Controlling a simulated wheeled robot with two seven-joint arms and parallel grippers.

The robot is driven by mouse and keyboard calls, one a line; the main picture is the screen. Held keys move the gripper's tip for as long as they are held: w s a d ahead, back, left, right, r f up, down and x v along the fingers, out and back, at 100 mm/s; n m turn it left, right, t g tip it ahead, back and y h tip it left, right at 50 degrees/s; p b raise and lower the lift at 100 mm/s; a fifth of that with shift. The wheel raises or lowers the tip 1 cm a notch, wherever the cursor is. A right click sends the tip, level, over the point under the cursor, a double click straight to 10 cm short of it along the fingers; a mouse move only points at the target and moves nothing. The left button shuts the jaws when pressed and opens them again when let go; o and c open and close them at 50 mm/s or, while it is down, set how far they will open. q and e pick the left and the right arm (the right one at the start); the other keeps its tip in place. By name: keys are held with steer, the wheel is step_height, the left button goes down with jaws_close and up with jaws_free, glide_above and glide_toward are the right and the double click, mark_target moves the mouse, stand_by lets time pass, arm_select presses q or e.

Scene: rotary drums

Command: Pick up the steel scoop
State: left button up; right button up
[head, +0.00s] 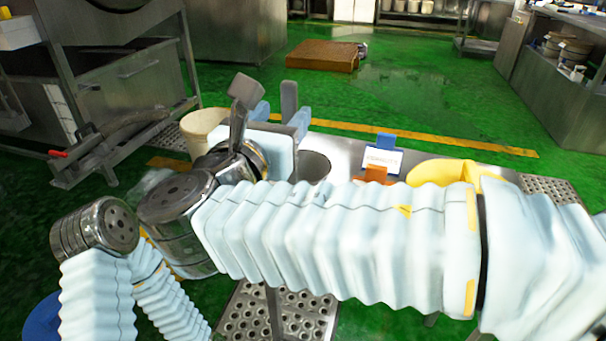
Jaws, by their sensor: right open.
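I cannot clearly make out the steel scoop. A round grey metal shape (315,166) shows on the steel table (340,148) just behind my right arm, partly hidden, and I cannot tell whether it is the scoop. My right gripper (268,106) is at the table's left end, its fingers pointing up and apart, with nothing seen between them. My right forearm covers much of the table's front. Part of my left arm shows at the lower left; its gripper is not in view.
A white sign with a blue clip (384,156), an orange piece (373,174) and a yellow container (440,173) stand behind my right arm. A cream bucket (199,124) is left of my gripper. A steel machine (120,75) stands at left. Green floor beyond is mostly open.

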steer(key=x, duration=0.6)
steer(key=shift+w+f+p, duration=0.1)
steer(key=shift+w+p, duration=0.2)
steer(key=shift+w, duration=0.05)
jaws_close()
